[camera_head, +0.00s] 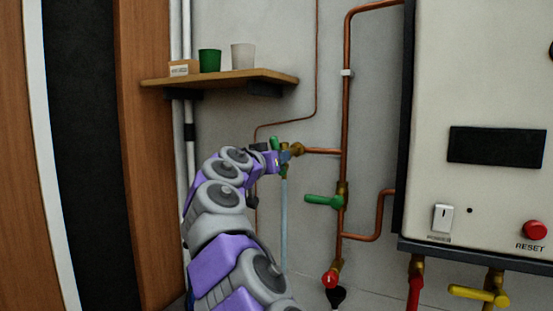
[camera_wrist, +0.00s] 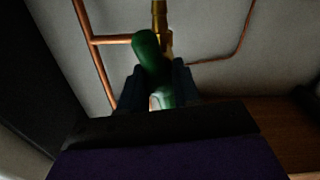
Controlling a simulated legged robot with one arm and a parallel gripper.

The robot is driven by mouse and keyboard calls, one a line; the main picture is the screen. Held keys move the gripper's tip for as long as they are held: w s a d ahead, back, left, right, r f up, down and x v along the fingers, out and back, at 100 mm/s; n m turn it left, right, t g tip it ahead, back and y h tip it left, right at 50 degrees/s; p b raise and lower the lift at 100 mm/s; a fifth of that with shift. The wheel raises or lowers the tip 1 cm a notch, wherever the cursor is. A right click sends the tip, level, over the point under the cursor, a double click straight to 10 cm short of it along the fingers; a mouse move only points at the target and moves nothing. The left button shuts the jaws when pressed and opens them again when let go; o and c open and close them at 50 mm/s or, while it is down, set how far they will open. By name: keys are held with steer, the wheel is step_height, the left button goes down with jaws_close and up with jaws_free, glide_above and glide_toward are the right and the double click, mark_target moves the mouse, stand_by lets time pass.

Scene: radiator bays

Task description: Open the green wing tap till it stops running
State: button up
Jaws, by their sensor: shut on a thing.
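The green wing tap (camera_head: 275,143) sits on a brass fitting at the left end of a short copper branch pipe. A pale blue vertical stream (camera_head: 284,225) hangs straight down below it. My gripper (camera_head: 279,159) is at the tap and hides part of it. In the wrist view the green wing (camera_wrist: 149,55) stands up between the two dark fingers of my gripper (camera_wrist: 160,88), which are shut on it. The brass body (camera_wrist: 160,15) shows beyond the wing.
A green lever tap (camera_head: 322,200) is lower right on the vertical copper pipe (camera_head: 346,110). A red tap (camera_head: 330,279) is below it. A wooden shelf (camera_head: 225,79) with cups is above left. A white boiler (camera_head: 480,100) fills the right, with a yellow tap (camera_head: 478,294) beneath.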

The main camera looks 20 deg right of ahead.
steer(key=o, duration=0.6)
steer(key=shift+f, duration=0.25)
steer(key=o, duration=0.3)
steer(key=shift+w, duration=0.2)
steer(key=shift+o, duration=0.8)
steer(key=shift+r, duration=0.1)
steer(key=shift+s, duration=0.1)
steer(key=shift+a, duration=0.15)
steer(key=p+v, duration=0.2)
steer(key=v, duration=1.5)
steer(key=shift+a, duration=0.15)
steer(key=shift+c, duration=0.3)
